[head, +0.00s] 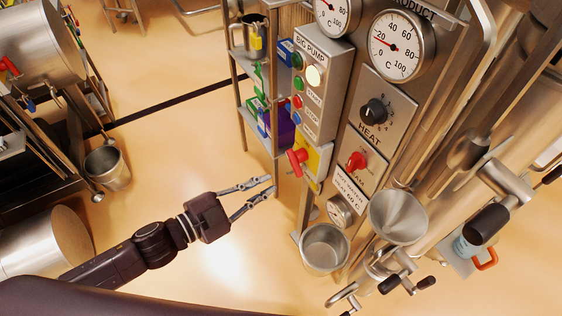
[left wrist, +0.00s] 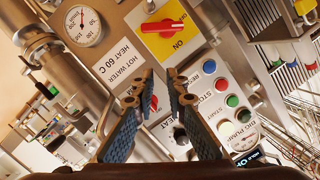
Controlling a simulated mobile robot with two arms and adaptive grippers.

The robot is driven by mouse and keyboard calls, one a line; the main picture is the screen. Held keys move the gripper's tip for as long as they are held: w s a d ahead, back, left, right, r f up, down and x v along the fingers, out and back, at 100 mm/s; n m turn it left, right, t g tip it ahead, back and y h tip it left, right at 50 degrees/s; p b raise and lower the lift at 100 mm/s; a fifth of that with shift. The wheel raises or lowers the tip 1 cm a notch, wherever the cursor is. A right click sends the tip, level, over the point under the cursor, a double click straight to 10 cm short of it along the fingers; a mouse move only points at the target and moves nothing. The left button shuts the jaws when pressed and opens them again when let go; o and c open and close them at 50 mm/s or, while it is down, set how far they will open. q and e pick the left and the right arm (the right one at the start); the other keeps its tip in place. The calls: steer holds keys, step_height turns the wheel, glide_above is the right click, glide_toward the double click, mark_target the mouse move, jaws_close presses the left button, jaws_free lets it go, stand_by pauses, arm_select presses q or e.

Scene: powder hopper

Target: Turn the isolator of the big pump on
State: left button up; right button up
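The big pump's isolator is a red handle (head: 296,161) on a yellow plate low on the panel lettered BIG PUMP (head: 324,82). In the left wrist view the red handle (left wrist: 163,25) lies across its yellow plate, near the top of the picture, with the word ON on the plate beside it. I cannot tell the switch's setting for sure. My left gripper (head: 270,186) is open and empty, fingers pointing toward the panel, left of and below the isolator in the head view. Its fingertips (left wrist: 160,74) are apart from the handle. My right gripper does not show.
Beside it sits a HEAT knob (head: 375,111) with another red switch (head: 356,161) below. A steel funnel (head: 398,216) and bucket (head: 325,247) are below right.

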arm_select(q)
steer(key=shift+s+d+r, duration=0.15)
steer(key=shift+s+r, duration=0.05)
steer(key=shift+s, duration=0.25)
jaws_close()
steer(key=p, duration=0.3)
glide_above(297, 172)
steer(key=s, duration=0.4)
step_height(297, 172, down, 2)
steer(key=f, duration=0.1)
steer(key=w+a+f, duration=0.1)
steer(key=f, duration=0.1)
steer(key=shift+w+a+f+b, duration=0.25)
steer(key=shift+w+a+b, duration=0.05)
steer(key=shift+w+b, duration=0.1)
